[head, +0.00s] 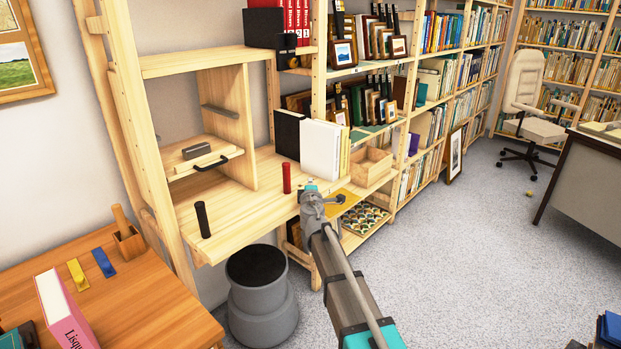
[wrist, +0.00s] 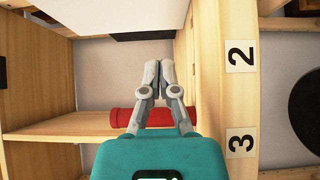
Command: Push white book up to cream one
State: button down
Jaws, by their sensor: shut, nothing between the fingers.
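The white book (head: 320,152) stands upright on the wooden desk shelf, with a black book (head: 287,134) to its left. A thin cream-yellow book (head: 345,150) stands close at its right; I cannot tell whether a gap separates them. My gripper (wrist: 154,92) is shut and empty in the wrist view, its fingertips together below a white surface (wrist: 125,17), which looks like the white book. In the head view my arm's end is in front of the books, low near the desk's front edge, and the fingertips are not clear. No contact with the book shows.
A red cylinder (head: 286,178) stands left of my arm's end; it also shows behind the fingers in the wrist view (wrist: 122,118). A dark cylinder (head: 203,219) stands farther left. An open wooden box (head: 371,167) is right of the books. A grey stool (head: 262,296) stands below.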

jog(key=shift+s+d, duration=0.2)
jog(key=shift+s, duration=1.75)
jog(key=shift+d, duration=0.1)
jog(key=s+d+f+m+g+h, duration=0.3)
jog(key=s+d+f+m, duration=0.15)
jog(key=d, duration=0.35)
jog(key=s+d+f+m+g+h, duration=0.25)
jog(key=s+d+m, duration=0.2)
jog(key=d, duration=0.25)
jog(key=s+d+f+m+g+h, duration=0.25)
jog(key=s+d+f+m, duration=0.2)
jog(key=d, duration=0.35)
jog(key=s+d+f+m+g+y, duration=0.1)
jog(key=s+f+m+g+y, duration=0.3)
jog(key=s, duration=0.5)
jog(key=s+f+m+g+y, duration=0.1)
jog(key=s+f+m+g, duration=0.15)
jog(key=s+g, duration=0.45)
jog(key=s+r+p, duration=0.2)
jog(key=r+p, duration=1.1)
jog(key=p, duration=0.1)
jog(key=s+r+t+y+p, duration=0.1)
jog(key=s+r+p, duration=0.1)
jog(key=r+p, duration=1.2)
jog(key=shift+a+r+n, duration=0.15)
jog(key=shift+a+n, duration=0.05)
jog(key=shift+n, duration=0.2)
